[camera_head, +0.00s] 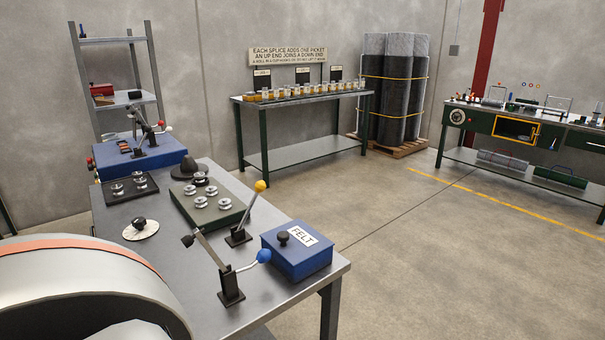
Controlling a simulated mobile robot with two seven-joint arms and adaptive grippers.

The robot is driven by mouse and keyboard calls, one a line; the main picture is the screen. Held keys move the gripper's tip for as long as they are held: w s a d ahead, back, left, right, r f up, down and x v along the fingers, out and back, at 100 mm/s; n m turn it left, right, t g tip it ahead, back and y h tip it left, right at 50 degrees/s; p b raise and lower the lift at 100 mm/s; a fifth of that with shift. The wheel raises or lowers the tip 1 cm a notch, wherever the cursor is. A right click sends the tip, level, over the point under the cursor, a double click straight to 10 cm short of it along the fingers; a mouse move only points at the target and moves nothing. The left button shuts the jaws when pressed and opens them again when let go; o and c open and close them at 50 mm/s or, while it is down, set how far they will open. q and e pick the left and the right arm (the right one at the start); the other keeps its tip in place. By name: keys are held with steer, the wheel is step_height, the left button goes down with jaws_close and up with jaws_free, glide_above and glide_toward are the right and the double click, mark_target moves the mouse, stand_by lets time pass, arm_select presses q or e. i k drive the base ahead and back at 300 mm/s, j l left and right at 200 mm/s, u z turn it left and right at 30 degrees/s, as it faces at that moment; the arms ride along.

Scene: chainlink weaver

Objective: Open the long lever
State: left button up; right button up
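Several levers stand on the near grey workbench (290,292), and I cannot tell for sure which is the long lever. One lever with a yellow ball knob (250,206) leans up and to the right from a black base. A lever with a blue ball knob (247,266) stands nearer the front. Its black base also carries a grey arm (209,248) that slants up and left to a dark end. Small levers (147,128) sit on a blue machine (140,158) at the bench's far end. Neither of my grippers shows.
A blue box labelled FELT (298,262) stands close to the right of the front levers. A green tray (222,216) with metal rollers lies behind them. A green bench (300,147) and mesh rolls (395,90) stand at the back. The floor to the right is clear.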

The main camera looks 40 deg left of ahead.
mark_target(260, 187)
steer(key=i+u, duration=0.25)
steer(key=u, duration=0.2)
steer(key=i+l+u, duration=0.1)
steer(key=u, duration=0.3)
steer(key=i+l+u, duration=0.25)
steer(key=u, duration=0.2)
steer(key=i+u, duration=0.2)
steer(key=u, duration=0.15)
steer(key=i+l+u, duration=0.1)
steer(key=u, duration=0.25)
steer(key=i+l+u, duration=0.3)
steer(key=k+j, duration=0.1)
steer(key=j, duration=0.05)
